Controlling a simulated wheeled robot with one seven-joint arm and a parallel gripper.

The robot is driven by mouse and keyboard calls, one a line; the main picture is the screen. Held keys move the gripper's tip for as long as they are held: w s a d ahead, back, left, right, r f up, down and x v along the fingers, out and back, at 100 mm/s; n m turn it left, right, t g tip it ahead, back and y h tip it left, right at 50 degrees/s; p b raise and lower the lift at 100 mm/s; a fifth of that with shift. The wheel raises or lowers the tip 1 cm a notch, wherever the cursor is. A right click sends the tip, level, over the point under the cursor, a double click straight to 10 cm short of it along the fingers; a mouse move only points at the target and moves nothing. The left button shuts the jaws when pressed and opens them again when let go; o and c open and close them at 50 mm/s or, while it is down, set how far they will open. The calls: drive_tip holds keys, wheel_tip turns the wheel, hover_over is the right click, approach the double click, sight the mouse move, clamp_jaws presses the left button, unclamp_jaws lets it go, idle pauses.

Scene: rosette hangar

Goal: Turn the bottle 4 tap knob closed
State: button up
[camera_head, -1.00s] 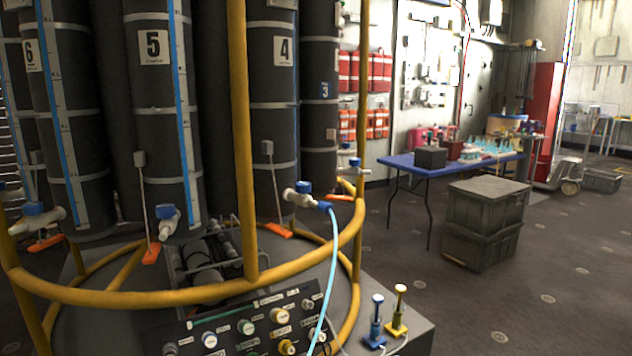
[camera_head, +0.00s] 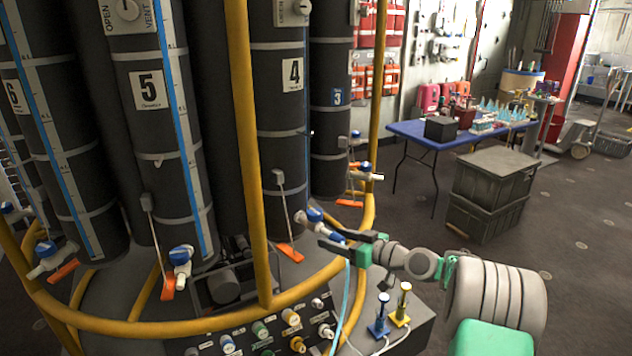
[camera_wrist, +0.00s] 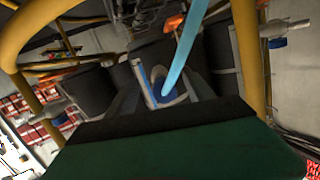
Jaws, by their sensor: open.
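Bottle 4 (camera_head: 285,130) is a tall dark cylinder with a white "4" label. Its tap has a pale body (camera_head: 300,217) and a blue knob (camera_head: 315,214), low on the bottle's right side. A light blue hose (camera_head: 346,285) hangs from the tap's outlet. My gripper (camera_head: 328,237) is open at this tap, its dark fingers on either side of the blue outlet end, just right of and below the knob. I cannot tell whether they touch it. In the wrist view, blue tap parts (camera_wrist: 160,85) show between the fingers, partly hidden by the hose (camera_wrist: 186,48).
Yellow guard rails (camera_head: 250,150) ring the bottles, with one upright left of bottle 4. Bottle 5 (camera_head: 150,120) has its own blue-knobbed tap (camera_head: 181,256). A control panel (camera_head: 270,335) and blue and yellow plungers (camera_head: 380,318) stand below. Crates (camera_head: 490,190) and a blue table (camera_head: 465,137) stand at right.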

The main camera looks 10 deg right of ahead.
sight(321, 215)
drive_tip(key=shift+n+t+y, duration=0.6)
drive_tip(key=shift+t+y, duration=0.1)
drive_tip(key=shift+t, duration=0.1)
drive_tip(key=r, duration=0.3)
drive_tip(key=w+r, duration=0.1)
drive_tip(key=r, duration=0.1)
drive_tip(key=shift+a, duration=0.1)
drive_tip(key=p+x, duration=0.2)
drive_tip(key=x, duration=0.5)
drive_tip(key=shift+w+a, duration=0.1)
drive_tip(key=shift+w, duration=0.05)
drive_tip(key=shift+c, duration=0.2)
clamp_jaws()
